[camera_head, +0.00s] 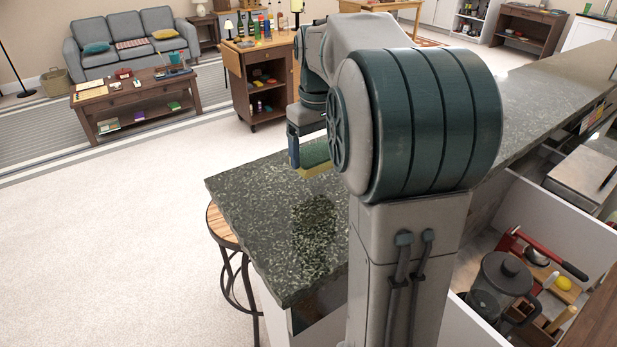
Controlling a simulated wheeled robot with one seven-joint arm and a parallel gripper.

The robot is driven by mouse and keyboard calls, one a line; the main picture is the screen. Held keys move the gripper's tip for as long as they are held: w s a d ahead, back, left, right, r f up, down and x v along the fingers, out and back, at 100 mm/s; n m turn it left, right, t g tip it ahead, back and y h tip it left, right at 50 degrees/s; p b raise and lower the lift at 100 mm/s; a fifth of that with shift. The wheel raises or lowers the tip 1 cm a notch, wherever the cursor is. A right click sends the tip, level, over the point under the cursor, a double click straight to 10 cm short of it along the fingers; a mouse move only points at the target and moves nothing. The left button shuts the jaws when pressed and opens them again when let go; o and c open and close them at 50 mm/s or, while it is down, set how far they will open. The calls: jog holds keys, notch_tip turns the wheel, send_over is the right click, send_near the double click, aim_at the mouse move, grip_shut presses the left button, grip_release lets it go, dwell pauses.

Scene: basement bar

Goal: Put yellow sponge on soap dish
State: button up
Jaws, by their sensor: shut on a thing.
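The yellow sponge (318,170) has a green top layer and shows above the dark speckled counter (245,215), left of my large arm joint. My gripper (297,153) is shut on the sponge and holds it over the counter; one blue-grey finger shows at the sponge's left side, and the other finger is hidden. Part of the sponge is hidden behind my arm. I cannot make out a soap dish; my arm covers much of the counter behind it.
The counter's near left end is bare. A round wooden stool (221,225) stands at its left edge. A cart with bottles (262,85) stands behind.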

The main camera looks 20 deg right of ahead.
aim_at(305, 161)
jog(key=a+f, duration=0.1)
jog(key=s+a+f, duration=0.1)
jog(key=a, duration=0.1)
jog(key=shift+s+a, duration=0.1)
jog(key=shift+s, duration=0.1)
jog(key=shift+a+f, duration=0.1)
jog(key=shift+f, duration=0.15)
jog(key=shift+f+p, duration=0.45)
jog(key=shift+f, duration=1.45)
jog(key=o, duration=0.5)
jog(key=shift+f, duration=0.15)
jog(key=o, duration=0.3)
jog(key=shift+r, duration=0.2)
